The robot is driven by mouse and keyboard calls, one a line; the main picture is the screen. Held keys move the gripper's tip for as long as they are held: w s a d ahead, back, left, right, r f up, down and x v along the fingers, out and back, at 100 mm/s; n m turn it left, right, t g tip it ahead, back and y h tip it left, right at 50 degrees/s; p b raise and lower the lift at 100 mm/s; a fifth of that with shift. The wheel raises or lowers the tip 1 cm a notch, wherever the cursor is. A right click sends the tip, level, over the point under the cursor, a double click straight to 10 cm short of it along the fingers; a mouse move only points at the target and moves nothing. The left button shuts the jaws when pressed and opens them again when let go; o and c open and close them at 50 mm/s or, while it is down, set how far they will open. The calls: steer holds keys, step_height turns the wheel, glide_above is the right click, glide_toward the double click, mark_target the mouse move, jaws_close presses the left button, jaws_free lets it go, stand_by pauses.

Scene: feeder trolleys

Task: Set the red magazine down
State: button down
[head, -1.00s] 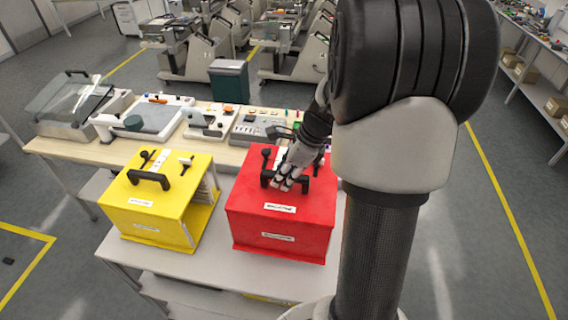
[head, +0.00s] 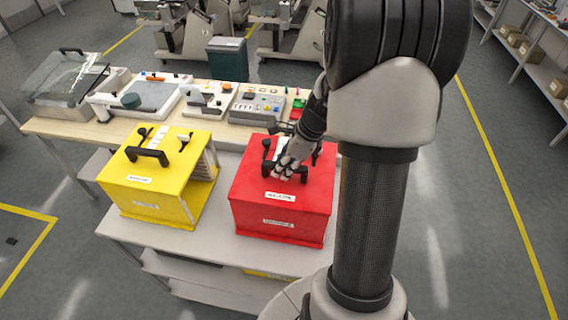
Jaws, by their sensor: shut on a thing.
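The red magazine (head: 277,207) is a box with a black top handle and white labels on its top and front. It is upright at the right part of the grey trolley top (head: 190,238), beside the yellow magazine (head: 150,184). My gripper (head: 288,171) is shut on the red magazine's black handle from above. The red magazine's base looks at or very close to the trolley top; I cannot tell whether it touches. My arm covers the area just right of the red magazine.
A wooden bench (head: 75,130) behind the trolley holds a clear-lidded device (head: 65,82), a control box (head: 257,106) and small tools. A dark green bin (head: 228,60) stands behind the bench. A gap of bare trolley top separates the two magazines. Open floor lies left and right.

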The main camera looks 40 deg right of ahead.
steer(key=shift+w+d+r, duration=0.1)
steer(key=c, duration=1.4)
jaws_free()
steer(key=p+v, duration=0.2)
steer(key=v, duration=1)
